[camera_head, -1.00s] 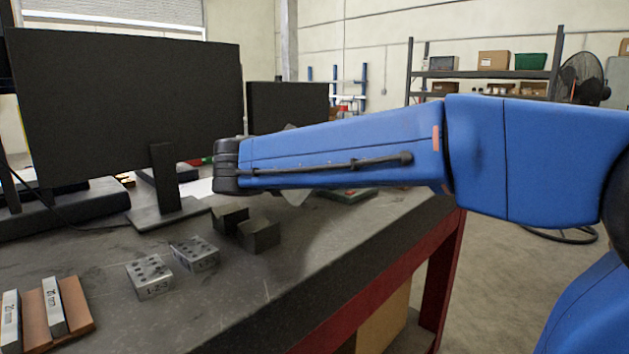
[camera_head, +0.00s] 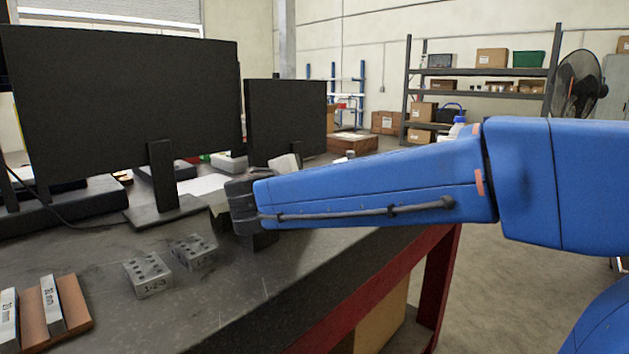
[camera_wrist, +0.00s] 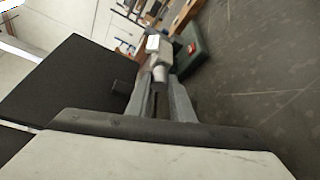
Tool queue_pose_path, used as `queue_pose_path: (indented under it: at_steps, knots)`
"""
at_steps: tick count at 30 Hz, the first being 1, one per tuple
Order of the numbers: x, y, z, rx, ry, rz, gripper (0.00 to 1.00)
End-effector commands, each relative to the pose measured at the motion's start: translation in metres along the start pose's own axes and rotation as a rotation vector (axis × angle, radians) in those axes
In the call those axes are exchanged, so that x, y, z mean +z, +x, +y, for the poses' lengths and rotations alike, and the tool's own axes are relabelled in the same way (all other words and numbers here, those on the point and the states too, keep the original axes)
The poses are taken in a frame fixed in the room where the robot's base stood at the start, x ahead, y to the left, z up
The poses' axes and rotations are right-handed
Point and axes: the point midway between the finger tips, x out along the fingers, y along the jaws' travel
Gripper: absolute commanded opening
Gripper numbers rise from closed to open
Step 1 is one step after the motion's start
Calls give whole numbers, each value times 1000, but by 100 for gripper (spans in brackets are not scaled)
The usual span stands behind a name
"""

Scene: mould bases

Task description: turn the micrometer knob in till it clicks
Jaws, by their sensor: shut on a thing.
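In the wrist view my gripper (camera_wrist: 160,92) is shut on the micrometer knob (camera_wrist: 160,73), a small grey cylinder between the two fingertips. A paler grey part (camera_wrist: 153,55) of the micrometer continues beyond the knob, away from my gripper. The micrometer's frame and scale are too small to make out. In the head view my blue arm reaches left over the bench, and its forearm hides the fingers and the micrometer.
On the bench (camera_head: 215,300) stand a large black monitor (camera_head: 120,100) and a smaller one (camera_head: 287,115). Two drilled metal blocks (camera_head: 148,274) (camera_head: 193,252) sit nearer. A dark green case (camera_wrist: 193,52) lies right of the micrometer in the wrist view.

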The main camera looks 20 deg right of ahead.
Motion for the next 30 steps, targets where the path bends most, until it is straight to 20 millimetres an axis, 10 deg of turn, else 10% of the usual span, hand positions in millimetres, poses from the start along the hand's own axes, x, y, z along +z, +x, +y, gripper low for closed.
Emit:
queue_pose_path:
  at_steps: [14,15,17,30]
  knots:
    - [0,0,-1,3,12,-1,0]
    - [0,0,-1,3,12,-1,25]
    - [0,0,-1,3,12,-1,39]
    - [4,-1,8,5,14,-1,39]
